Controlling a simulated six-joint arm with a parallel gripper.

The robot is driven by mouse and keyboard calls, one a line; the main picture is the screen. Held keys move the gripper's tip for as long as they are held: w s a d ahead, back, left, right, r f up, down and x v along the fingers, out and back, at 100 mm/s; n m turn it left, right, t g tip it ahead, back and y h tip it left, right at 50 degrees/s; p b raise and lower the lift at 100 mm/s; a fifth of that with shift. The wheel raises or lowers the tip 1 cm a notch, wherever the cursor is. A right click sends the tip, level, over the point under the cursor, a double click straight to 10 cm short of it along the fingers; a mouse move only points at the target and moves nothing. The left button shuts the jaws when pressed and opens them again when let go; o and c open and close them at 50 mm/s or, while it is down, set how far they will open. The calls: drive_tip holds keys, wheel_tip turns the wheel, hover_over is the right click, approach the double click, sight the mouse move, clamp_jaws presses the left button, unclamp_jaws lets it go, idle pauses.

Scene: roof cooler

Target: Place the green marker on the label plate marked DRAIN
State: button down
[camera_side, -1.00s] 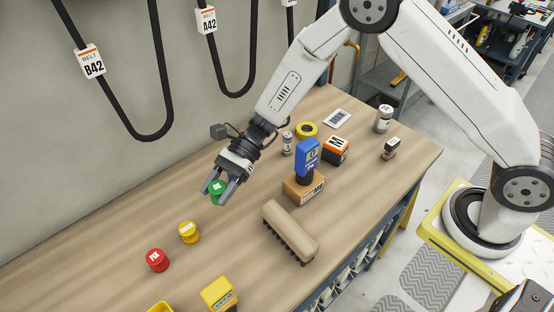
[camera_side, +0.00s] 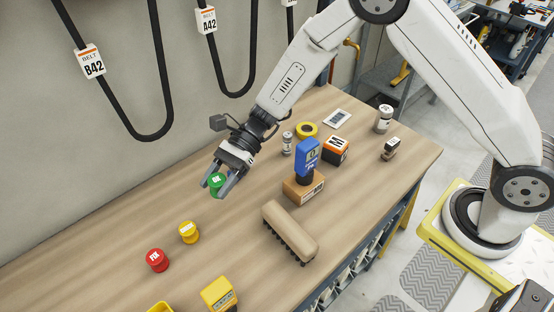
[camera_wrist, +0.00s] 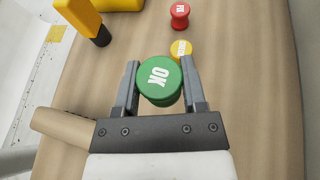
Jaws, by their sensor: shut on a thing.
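The green marker (camera_side: 217,180) has a round top lettered OK. It also shows in the wrist view (camera_wrist: 160,82), between the two fingers. My gripper (camera_side: 215,188) is shut on it by the sides, over the wooden bench. The marker's underside is hidden, so its exact height above the bench cannot be told. In the wrist view my gripper (camera_wrist: 160,66) has a finger on each side of the marker. I can read DRAIN on no plate in these frames.
A yellow marker (camera_side: 188,232) and a red marker (camera_side: 157,260) stand on the bench to the lower left. A brush (camera_side: 290,232) lies to the right. A blue tool (camera_side: 307,155) stands on a cardboard box (camera_side: 303,189). Looped belts hang on the wall behind.

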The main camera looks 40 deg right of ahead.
drive_tip(key=w+d+r+m+t, duration=0.1)
drive_tip(key=d+m+t, duration=0.2)
drive_tip(key=d, duration=0.9)
drive_tip(key=w+d+r+m+t, duration=0.1)
drive_tip(key=w+d+m+t, duration=0.15)
drive_tip(key=d, duration=0.95)
drive_tip(key=s+d+r+m+t+h, duration=0.1)
drive_tip(key=s+d+m+t, duration=0.1)
drive_tip(key=s+d, duration=0.35)
drive_tip(key=s+d+m+t+h, duration=0.1)
drive_tip(key=s+d+m+t, duration=0.15)
drive_tip(key=d, duration=0.55)
drive_tip(key=s+d+r+m+t+h, duration=0.1)
drive_tip(key=s+d+t+h, duration=0.15)
drive_tip(key=d, duration=0.45)
hover_over(344, 115)
drive_tip(key=s, duration=0.1)
drive_tip(key=shift+y, duration=0.45)
wheel_tip(344, 115, down, 8)
drive_tip(key=shift+a+f, duration=0.15)
drive_tip(key=shift+w+d+f, duration=0.25)
drive_tip(key=shift+w+f, duration=0.3)
drive_tip(key=shift+f, duration=0.1)
